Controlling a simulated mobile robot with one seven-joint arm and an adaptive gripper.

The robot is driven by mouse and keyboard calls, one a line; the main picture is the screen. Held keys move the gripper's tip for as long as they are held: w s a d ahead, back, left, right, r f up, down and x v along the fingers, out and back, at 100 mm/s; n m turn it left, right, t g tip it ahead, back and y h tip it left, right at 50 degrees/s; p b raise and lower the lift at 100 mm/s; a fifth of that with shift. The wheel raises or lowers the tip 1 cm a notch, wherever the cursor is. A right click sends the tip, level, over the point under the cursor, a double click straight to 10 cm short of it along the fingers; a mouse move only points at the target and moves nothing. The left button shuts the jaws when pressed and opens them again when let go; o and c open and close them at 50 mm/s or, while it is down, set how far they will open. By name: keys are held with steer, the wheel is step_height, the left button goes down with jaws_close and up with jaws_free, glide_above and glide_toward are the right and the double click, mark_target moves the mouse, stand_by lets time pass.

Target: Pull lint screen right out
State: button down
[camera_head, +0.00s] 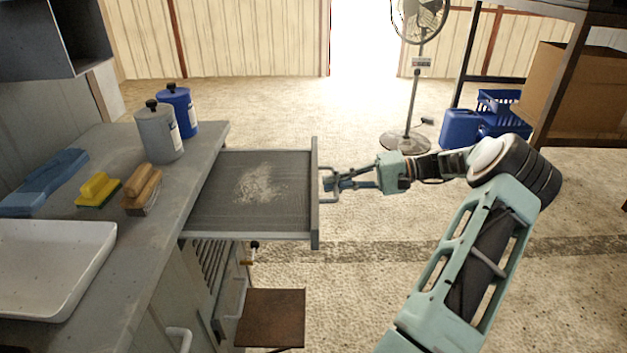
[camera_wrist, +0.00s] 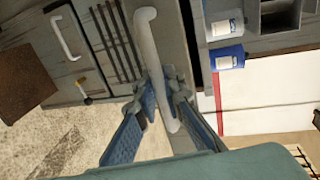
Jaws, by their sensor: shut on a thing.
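The lint screen (camera_head: 215,210) is a grey framed mesh tray, reaching out to the right past the counter edge. A pale clump of lint (camera_head: 259,184) lies on its mesh. Its upright front plate (camera_head: 315,225) stands clear of the cabinet; its left end is at the counter edge. My gripper (camera_head: 331,183) comes from the right to the front plate. In the wrist view, the blue fingers of my gripper (camera_wrist: 164,95) are shut on the pale bar handle (camera_wrist: 147,55) of the lint screen, one on each side.
A brown plate (camera_head: 271,318) juts out below the screen. A fan (camera_head: 405,140) stands behind on open floor.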

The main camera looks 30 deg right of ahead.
steer(key=shift+v, duration=0.85)
steer(key=shift+f, duration=0.2)
steer(key=c, duration=2)
jaws_free()
steer(key=v, duration=1.2)
